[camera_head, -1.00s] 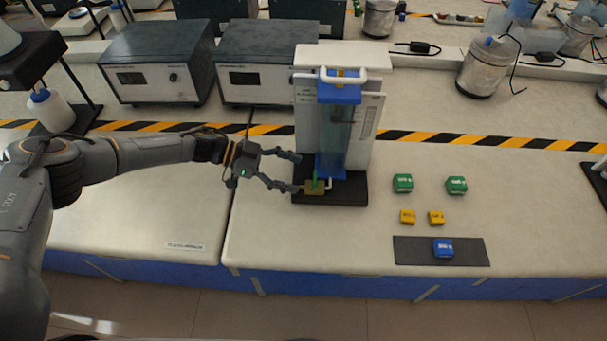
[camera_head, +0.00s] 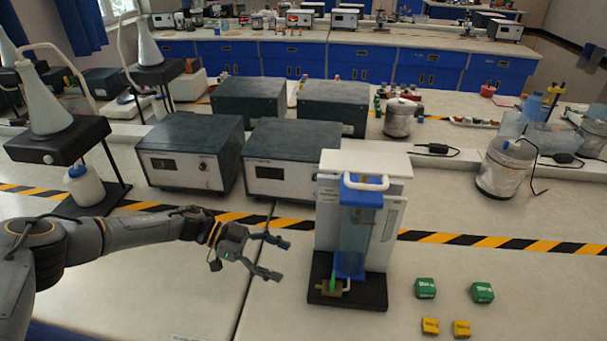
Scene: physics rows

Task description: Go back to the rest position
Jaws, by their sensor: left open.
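My left gripper (camera_head: 272,257) is open and empty. It is above the bench, to the left of a blue clear-walled column apparatus (camera_head: 352,235) on a black base. Its fingers point right and are apart from the apparatus. A small brass valve with a green lever (camera_head: 332,285) sits at the front foot of the apparatus. My right gripper is not in view.
Two green blocks (camera_head: 425,288) (camera_head: 482,292) and two yellow blocks (camera_head: 430,326) (camera_head: 461,329) lie right of the apparatus. Dark instrument boxes (camera_head: 188,152) stand behind my left arm. A flask stand (camera_head: 58,140) is at the left. A striped tape (camera_head: 495,242) crosses the bench.

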